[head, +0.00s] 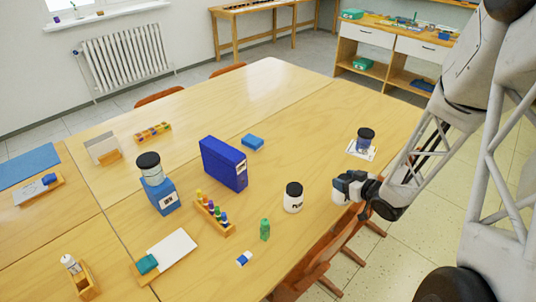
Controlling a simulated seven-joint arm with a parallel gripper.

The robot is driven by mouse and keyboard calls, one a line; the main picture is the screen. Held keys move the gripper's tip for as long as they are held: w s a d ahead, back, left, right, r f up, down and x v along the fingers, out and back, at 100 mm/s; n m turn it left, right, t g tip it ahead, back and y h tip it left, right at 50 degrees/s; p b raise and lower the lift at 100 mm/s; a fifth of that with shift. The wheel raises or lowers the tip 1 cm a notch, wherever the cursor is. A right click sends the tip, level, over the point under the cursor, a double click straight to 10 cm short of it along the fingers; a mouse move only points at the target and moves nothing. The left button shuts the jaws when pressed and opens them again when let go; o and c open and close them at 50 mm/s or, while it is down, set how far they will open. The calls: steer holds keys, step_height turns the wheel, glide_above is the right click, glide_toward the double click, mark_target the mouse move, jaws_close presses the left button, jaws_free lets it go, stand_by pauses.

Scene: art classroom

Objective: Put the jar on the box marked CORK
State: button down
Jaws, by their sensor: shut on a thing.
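My gripper (347,186) is at the right front of the table, shut on a white jar (340,197) that its fingers partly hide. Another white jar with a black lid and dark lettering (293,199) stands left of it. A clear jar with a black lid (152,172) stands on a small blue box (164,199) with a white label. I cannot read either label, so I cannot tell which box is marked CORK.
A dark-lidded jar (365,141) stands on a white sheet behind my gripper. A rack of coloured bottles (214,216), a green bottle (265,229) and an eraser (244,258) lie in front of the boxes. A blue block (252,142) lies behind. The table's right back is clear.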

steer(key=shift+r, duration=0.1)
step_height(320, 180, up, 21)
steer(key=w+a+r, duration=0.1)
steer(key=w+a, duration=0.1)
steer(key=a, duration=0.7)
steer(key=w+a+r, duration=0.1)
steer(key=w+a, duration=0.1)
steer(key=a, duration=0.8)
steer(key=s+a+f, duration=0.1)
steer(key=s+a, duration=0.1)
steer(key=a, duration=0.6)
steer(key=s+a, duration=0.2)
steer(key=a, duration=0.6)
steer(key=f, duration=0.5)
steer(key=shift+a+f, duration=0.1)
steer(key=shift+a, duration=0.15)
steer(key=shift+w, duration=0.1)
steer(key=w+a, duration=0.3)
steer(key=w, duration=0.4)
steer(key=w+a+f, duration=0.1)
steer(key=w+a, duration=0.2)
steer(key=w, duration=0.4)
steer(key=shift+w+a+f, duration=0.2)
steer(key=shift+w+a, duration=0.05)
steer(key=shift+a, duration=0.05)
steer(key=shift+f, duration=0.1)
